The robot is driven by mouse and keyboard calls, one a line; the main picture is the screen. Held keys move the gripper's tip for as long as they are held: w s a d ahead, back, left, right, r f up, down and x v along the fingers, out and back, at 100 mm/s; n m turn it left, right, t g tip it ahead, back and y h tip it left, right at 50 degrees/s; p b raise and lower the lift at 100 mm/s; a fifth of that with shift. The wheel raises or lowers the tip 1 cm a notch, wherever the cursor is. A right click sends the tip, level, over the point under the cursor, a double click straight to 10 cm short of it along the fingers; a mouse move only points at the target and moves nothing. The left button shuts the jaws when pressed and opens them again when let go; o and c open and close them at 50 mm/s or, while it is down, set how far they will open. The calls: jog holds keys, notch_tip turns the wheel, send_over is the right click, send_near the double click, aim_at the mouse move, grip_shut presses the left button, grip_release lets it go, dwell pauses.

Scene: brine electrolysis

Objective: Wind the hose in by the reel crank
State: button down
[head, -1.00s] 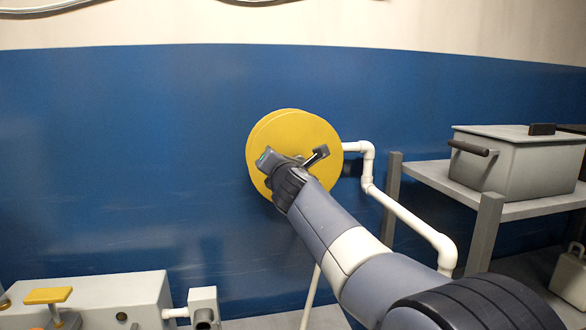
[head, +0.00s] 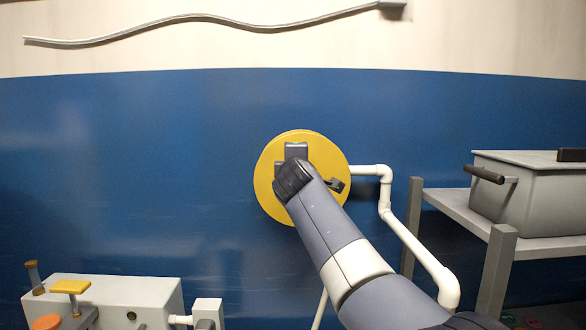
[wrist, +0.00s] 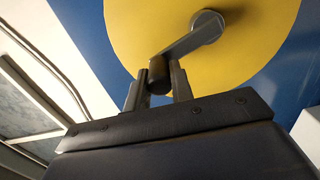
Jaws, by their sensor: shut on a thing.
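The reel is a yellow disc (head: 266,190) in front of the blue wall, in the middle of the head view. In the wrist view its yellow face (wrist: 150,25) carries a grey crank arm (wrist: 186,40) running from a round hub to a dark knob. My gripper (wrist: 158,84) is shut on the crank knob (wrist: 158,80), with one finger on each side of it. I cannot make out the hose itself for certain.
White piping (head: 402,235) runs right and down from the reel. A grey shelf (head: 480,227) with a lidded box (head: 520,193) stands at right. A grey bench unit (head: 140,297) with a yellow-topped knob is at lower left. A wavy grey line (head: 200,17) crosses the upper wall.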

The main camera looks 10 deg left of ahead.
jog(key=shift+w+d+f+m+b, duration=0.1)
jog(key=shift+w+d+m+b, duration=0.2)
jog(key=shift+d+m, duration=0.95)
jog(key=shift+w+d+f+m+b, duration=0.15)
jog(key=shift+d+m+b, duration=0.35)
jog(key=shift+m, duration=1.4)
jog(key=shift+w+d+f+m+b, duration=0.1)
jog(key=shift+d+m+b, duration=0.15)
jog(key=shift+d+m, duration=1.05)
jog(key=shift+a+m, duration=0.25)
jog(key=shift+m, duration=0.1)
jog(key=c, duration=1.2)
grip_release()
jog(key=shift+c, duration=0.2)
jog(key=s+d+b, duration=0.2)
jog(key=s+b, duration=0.2)
jog(key=s, duration=0.6)
jog(key=shift+s, duration=0.3)
